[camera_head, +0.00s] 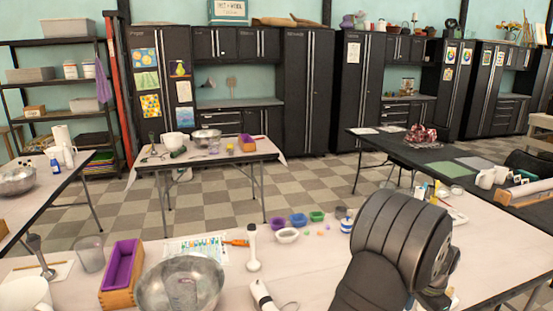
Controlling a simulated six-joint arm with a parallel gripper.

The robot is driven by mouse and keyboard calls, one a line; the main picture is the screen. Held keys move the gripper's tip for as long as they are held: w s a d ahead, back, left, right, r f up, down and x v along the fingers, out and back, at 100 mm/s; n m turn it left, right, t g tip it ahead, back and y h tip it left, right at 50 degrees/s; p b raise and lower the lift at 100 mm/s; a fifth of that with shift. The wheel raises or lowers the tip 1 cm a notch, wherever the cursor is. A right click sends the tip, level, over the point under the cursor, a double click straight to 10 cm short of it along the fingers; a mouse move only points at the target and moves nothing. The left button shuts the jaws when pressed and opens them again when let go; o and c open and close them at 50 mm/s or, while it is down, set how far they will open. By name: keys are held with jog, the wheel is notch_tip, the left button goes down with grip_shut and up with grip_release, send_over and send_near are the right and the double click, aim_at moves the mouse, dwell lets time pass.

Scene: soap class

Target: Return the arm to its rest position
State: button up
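My arm shows as large, dark, ribbed links at the front right, over the near table (340,262). The fingers of my gripper are not visible, so I cannot see whether it holds anything. The arm hides part of the table's right side and some small items behind it.
A dark table (420,153) stands behind right. Checkered floor (310,187) lies between tables.

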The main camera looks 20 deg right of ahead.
jog(key=w+a+f, duration=0.3)
jog(key=w+f, duration=0.1)
jog(key=w, duration=0.3)
jog(key=shift+a+f, duration=0.3)
jog(key=shift+f, duration=0.05)
jog(key=shift+s, duration=0.1)
jog(key=s+d+r, duration=0.2)
jog(key=s+r, duration=0.2)
jog(key=s, duration=0.3)
jog(key=d+r+m, duration=0.1)
jog(key=d+r, duration=0.1)
jog(key=d, duration=0.7)
jog(key=shift+d, duration=0.2)
jog(key=shift+w+a, duration=0.1)
